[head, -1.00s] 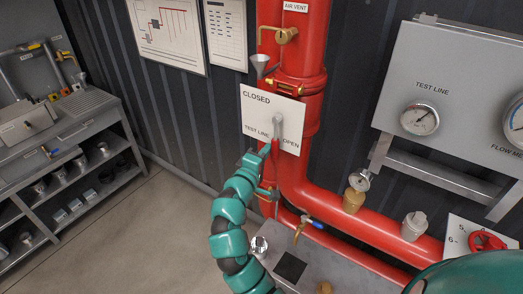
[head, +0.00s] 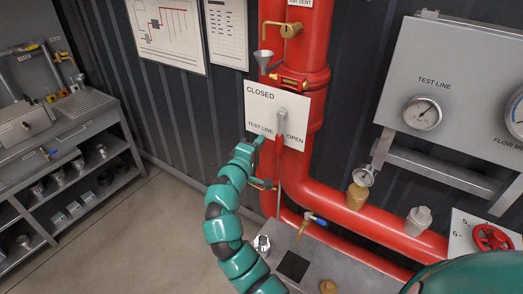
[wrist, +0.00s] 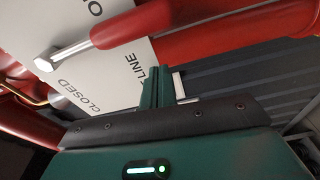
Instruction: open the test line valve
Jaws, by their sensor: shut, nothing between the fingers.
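The test line valve has a white plate (head: 262,98) marked CLOSED at upper left, TEST LINE at lower left and OPEN at lower right. Its lever (head: 279,150) hangs down from a grey hub, with a red grip. The red grip (wrist: 125,24) and metal shank cross the upper part of the wrist view, in front of the plate (wrist: 115,75). My gripper (head: 259,139) is just left of the lever at the plate's lower edge. Its fingers (wrist: 157,88) are shut and empty, and look apart from the lever.
A red pipe (head: 340,208) bends right below the plate. A small blue-handled valve (head: 316,219) sits lower down. A grey gauge panel (head: 450,80) is at right, above a red handwheel (head: 490,238). A shelf bench (head: 75,165) stands at left, with bare floor in front.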

